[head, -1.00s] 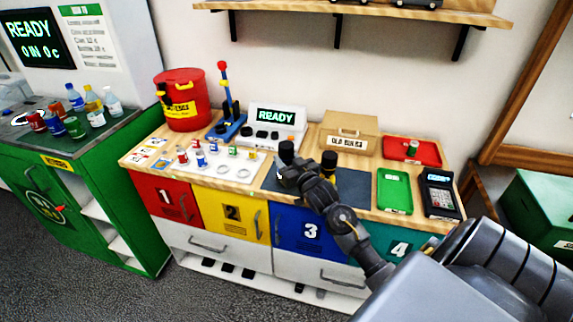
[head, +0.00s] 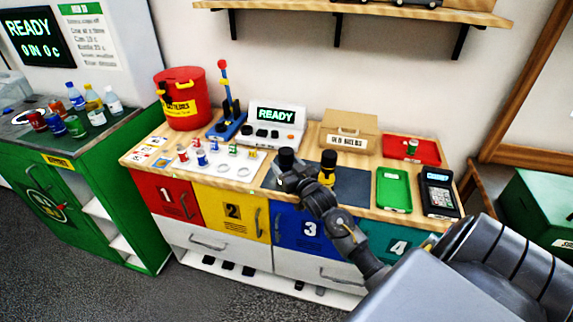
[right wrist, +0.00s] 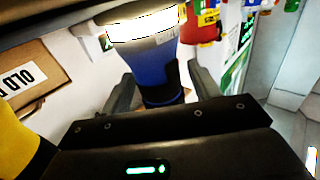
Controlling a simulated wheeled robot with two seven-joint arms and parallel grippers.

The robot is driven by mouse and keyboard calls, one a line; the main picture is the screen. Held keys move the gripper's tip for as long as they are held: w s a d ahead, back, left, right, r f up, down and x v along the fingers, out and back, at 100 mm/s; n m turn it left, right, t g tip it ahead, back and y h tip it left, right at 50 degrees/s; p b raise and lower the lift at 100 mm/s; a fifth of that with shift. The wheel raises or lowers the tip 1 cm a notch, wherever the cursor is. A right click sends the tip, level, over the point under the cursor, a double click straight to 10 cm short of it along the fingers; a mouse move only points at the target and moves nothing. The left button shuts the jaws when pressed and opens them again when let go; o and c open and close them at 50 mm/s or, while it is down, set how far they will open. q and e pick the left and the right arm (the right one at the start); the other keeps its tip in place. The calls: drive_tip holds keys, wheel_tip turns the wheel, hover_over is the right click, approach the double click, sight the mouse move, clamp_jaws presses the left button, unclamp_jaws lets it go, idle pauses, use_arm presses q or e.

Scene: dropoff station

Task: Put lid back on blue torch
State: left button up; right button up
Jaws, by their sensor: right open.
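The blue torch (right wrist: 152,65) stands in front of my right gripper in the right wrist view, with a bright white band at the picture's top end. Its other end is close to my palm and partly hidden. My right gripper (right wrist: 160,88) is open, its two fingers on either side of the torch with a visible gap. In the head view my right gripper (head: 290,178) is over the dark mat, beside a black round top (head: 286,155). I cannot tell whether this top is the lid. The left gripper is out of view.
A yellow torch with a black top (head: 327,169) stands close to the right of my gripper. A cardboard box (head: 349,131) is behind, a green tray (head: 394,190) and a card reader (head: 439,194) are to the right.

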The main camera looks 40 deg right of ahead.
drive_tip(key=shift+r, duration=0.1)
drive_tip(key=s+a+b, duration=0.2)
drive_tip(key=s, duration=1)
drive_tip(key=shift+w, duration=0.1)
